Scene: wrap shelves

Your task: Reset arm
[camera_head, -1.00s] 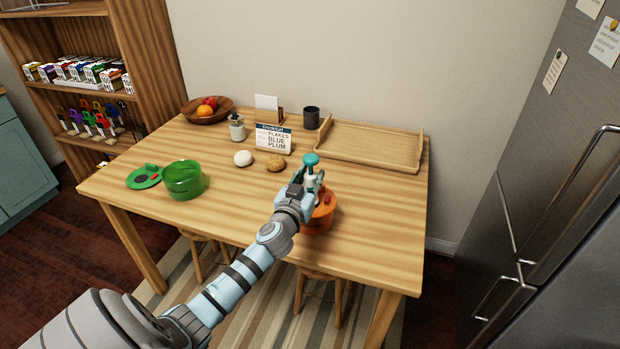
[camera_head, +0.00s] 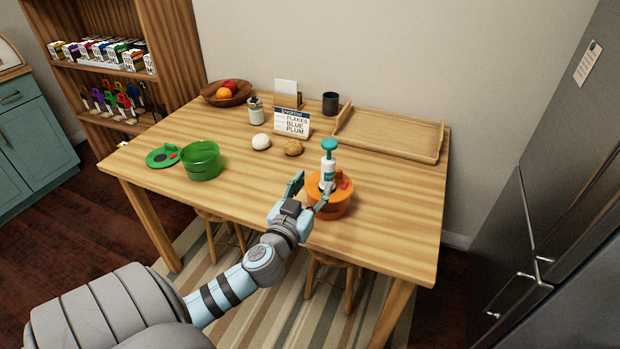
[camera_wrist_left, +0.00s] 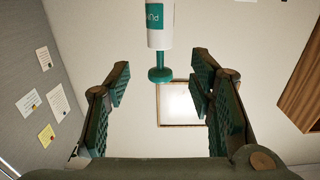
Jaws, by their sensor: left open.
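My left gripper (camera_head: 311,190) is open and empty at the table's front right, just in front and to the left of a white pump bottle (camera_head: 327,174) with a teal top. The bottle is upright and appears to stand on the orange round container (camera_head: 330,206), though its base is partly hidden. In the left wrist view the bottle (camera_wrist_left: 160,25) appears upside down beyond the spread fingers (camera_wrist_left: 158,100), apart from them. My right gripper is not in view.
The wooden table (camera_head: 390,215) holds a green pot (camera_head: 203,162), its lid (camera_head: 162,157), a sign (camera_head: 292,123), two round items, a fruit bowl (camera_head: 227,94), a dark cup (camera_head: 330,103) and a wooden tray (camera_head: 390,131). A fridge (camera_head: 540,190) stands right.

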